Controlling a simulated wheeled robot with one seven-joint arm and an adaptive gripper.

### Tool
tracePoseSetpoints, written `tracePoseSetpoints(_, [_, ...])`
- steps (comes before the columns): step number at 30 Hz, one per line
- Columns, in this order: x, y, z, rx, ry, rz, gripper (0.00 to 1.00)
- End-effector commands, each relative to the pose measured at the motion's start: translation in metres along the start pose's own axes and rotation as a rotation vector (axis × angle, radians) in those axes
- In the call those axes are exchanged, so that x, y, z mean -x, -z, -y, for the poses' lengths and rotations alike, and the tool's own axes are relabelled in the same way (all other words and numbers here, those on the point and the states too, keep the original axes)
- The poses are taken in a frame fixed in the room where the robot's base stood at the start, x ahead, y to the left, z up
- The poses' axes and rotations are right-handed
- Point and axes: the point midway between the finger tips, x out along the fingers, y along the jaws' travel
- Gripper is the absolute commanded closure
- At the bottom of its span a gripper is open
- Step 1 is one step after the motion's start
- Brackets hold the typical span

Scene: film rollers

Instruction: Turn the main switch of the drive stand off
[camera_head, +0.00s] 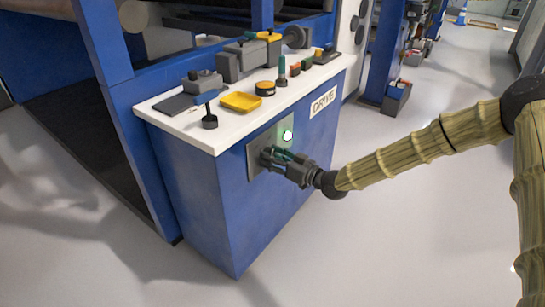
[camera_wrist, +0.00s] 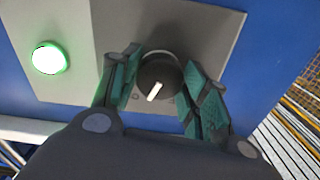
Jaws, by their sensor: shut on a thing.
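The drive stand (camera_head: 205,195) is a blue cabinet with a white top and a DRIVE label (camera_head: 322,102). A grey panel (camera_head: 254,146) on its front carries the main switch, a round black knob (camera_wrist: 158,70) with a white pointer mark. In the wrist view the mark points down and slightly left. My gripper (camera_head: 268,156) is at the panel, its green-padded fingers (camera_wrist: 158,84) closed on the knob from both sides. In the head view my gripper hides the knob. A green lamp (camera_wrist: 47,57) beside the knob is lit.
On the white top (camera_head: 226,137) lie a yellow tray (camera_head: 240,101), a blue-and-black tool (camera_head: 209,112) and several small parts. Blue machine frames stand behind. The grey floor (camera_head: 400,240) in front of the stand is free.

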Motion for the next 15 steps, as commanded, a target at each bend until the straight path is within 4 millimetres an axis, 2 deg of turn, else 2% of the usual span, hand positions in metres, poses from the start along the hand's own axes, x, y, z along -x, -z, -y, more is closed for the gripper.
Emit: tracePoseSetpoints(15, [-0.0004, 0.0000, -0.0007, 0.489, 0.001, 0.002, 0.79])
